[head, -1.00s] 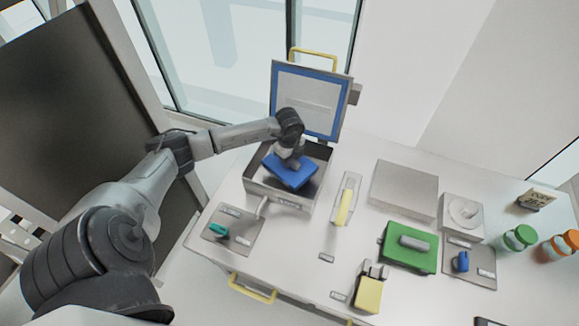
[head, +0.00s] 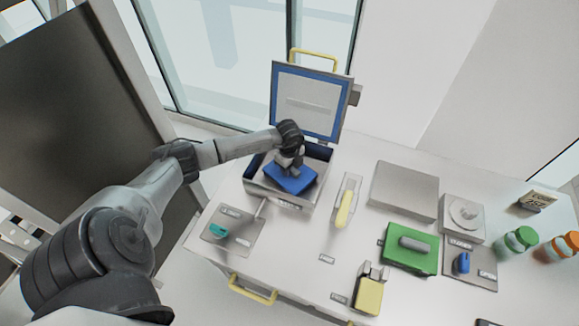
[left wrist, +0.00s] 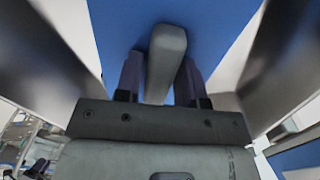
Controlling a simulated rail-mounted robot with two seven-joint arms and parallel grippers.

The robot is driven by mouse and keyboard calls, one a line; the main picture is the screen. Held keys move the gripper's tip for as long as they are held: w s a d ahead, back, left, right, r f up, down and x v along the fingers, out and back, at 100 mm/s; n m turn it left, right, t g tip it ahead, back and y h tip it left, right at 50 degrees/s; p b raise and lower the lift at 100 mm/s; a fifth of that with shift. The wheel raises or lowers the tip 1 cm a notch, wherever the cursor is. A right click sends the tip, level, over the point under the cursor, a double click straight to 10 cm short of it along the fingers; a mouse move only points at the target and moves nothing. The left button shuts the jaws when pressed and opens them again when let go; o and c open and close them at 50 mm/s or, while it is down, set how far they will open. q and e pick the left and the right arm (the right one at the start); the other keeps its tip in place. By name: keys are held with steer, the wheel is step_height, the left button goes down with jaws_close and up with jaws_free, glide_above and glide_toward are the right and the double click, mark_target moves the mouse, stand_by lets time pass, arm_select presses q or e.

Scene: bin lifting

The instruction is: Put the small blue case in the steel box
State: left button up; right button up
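The small blue case (head: 291,180) is within the walls of the open steel box (head: 262,187), at the back left of the table. Whether it rests on the box floor I cannot tell. My left gripper (head: 290,165) is over the case from above. In the left wrist view, the fingers of my left gripper (left wrist: 160,82) lie close along both sides of the case's grey handle (left wrist: 166,50), seemingly shut on it. The blue case top (left wrist: 215,30) fills the view beyond, with the steel box walls (left wrist: 282,65) at the sides. My right gripper is not in view.
The box's raised lid (head: 308,100) stands behind it. A clear tray with a yellow handle (head: 345,208) is close to its right. A grey block (head: 404,190), a green case (head: 409,250) and a yellow padlock-like object (head: 369,295) lie farther right. A teal switch (head: 219,231) sits in front left.

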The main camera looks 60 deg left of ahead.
arm_select(q)
steer(key=shift+o, duration=1.4)
step_height(320, 180, up, 12)
steer(key=shift+r, duration=0.15)
